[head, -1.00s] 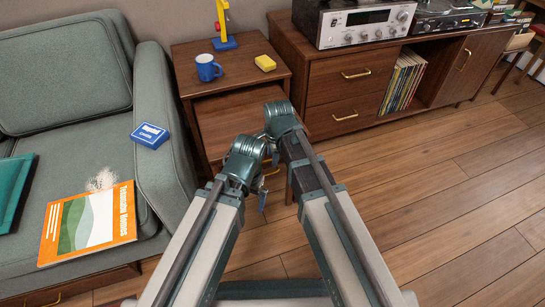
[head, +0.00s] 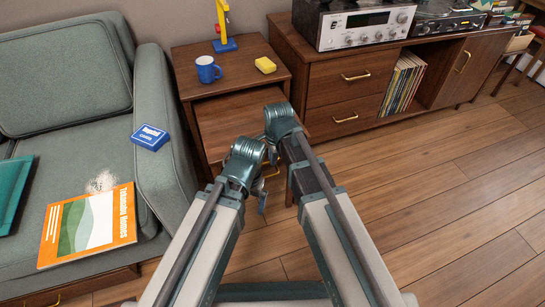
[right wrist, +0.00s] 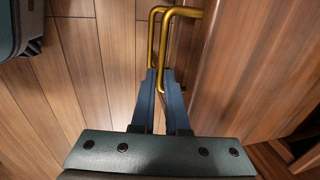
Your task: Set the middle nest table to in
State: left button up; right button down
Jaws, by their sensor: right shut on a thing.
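The nest of tables is brown wood and stands beside the sofa. The middle nest table (head: 226,118) juts out from under the largest table (head: 190,58). My arms hide much of its front. A brass bar handle (right wrist: 181,12) shows in the right wrist view, against a wooden face. My right gripper (right wrist: 156,82) is shut on this handle, its blue fingers on the bar. In the head view the right gripper (head: 272,158) is partly hidden between the arm links. My left gripper (head: 262,198) shows small and dark; its jaws are unclear.
A blue mug (head: 207,69), a yellow block (head: 265,65) and a yellow-and-blue stand (head: 224,30) are on the largest table. The sofa (head: 163,130) is at the left. A sideboard (head: 335,85) is at the right. The floor at right is clear.

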aim_at(248, 104)
jog(key=shift+w, duration=0.15)
dwell(0.6)
jog(key=w+a, duration=0.3)
jog(key=w, duration=0.5)
jog(key=w+a, duration=0.2)
jog(key=w, duration=0.7)
jog(key=w+a, duration=0.3)
jog(key=w, duration=0.6)
jog(key=shift+w+a, duration=0.2)
jog(key=shift+a, duration=0.1)
jog(key=c, duration=1)
grip_release()
jog(key=shift+o, duration=0.4)
jog(key=shift+s+r, duration=0.1)
notch_tip(248, 104, up, 13)
jog(key=s+p, duration=0.2)
jog(key=p, duration=1.1)
jog(key=shift+s+d+r+p, duration=0.2)
jog(key=shift+d+p, duration=0.1)
jog(key=shift+d, duration=0.1)
